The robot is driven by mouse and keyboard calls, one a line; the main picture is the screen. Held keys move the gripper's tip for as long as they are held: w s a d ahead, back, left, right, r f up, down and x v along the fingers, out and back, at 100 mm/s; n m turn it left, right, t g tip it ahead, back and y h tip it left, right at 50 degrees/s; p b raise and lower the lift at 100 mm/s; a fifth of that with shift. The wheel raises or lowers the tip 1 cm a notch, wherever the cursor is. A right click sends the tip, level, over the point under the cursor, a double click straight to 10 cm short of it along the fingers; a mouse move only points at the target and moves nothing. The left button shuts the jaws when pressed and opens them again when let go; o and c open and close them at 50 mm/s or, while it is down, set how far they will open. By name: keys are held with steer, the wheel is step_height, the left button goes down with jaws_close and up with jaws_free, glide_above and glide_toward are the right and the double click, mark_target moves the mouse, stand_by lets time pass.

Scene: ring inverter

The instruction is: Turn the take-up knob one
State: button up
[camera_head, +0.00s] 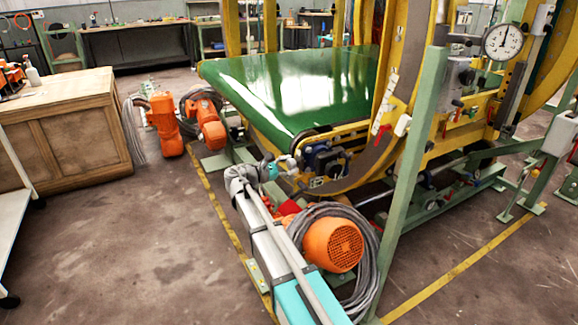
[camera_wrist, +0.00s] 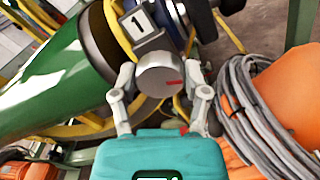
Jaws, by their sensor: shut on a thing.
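The take-up knob one (camera_wrist: 157,76) is a round grey knob with a red mark near its right edge in the wrist view. A plate (camera_wrist: 144,28) with a black "1" on white sits just above it. My gripper (camera_wrist: 163,86) is shut on the knob, with one grey finger at its left side and one at its right. In the head view my gripper (camera_head: 285,168) is at the near corner of the conveyor's yellow frame. The knob cannot be made out there.
The green belt (camera_head: 300,80) lies behind my gripper. An orange motor (camera_head: 333,245) and coiled grey cable (camera_head: 370,265) stand close to my arm. A green post (camera_head: 412,180) rises to the right. A wooden cabinet (camera_head: 75,140) is at left, with open floor before it.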

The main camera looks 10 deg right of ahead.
steer(key=n, duration=1.3)
steer(key=shift+d, duration=0.1)
steer(key=shift+n, duration=0.4)
steer(key=o, duration=1.2)
steer(key=shift+c, duration=0.2)
steer(key=v, duration=1.2)
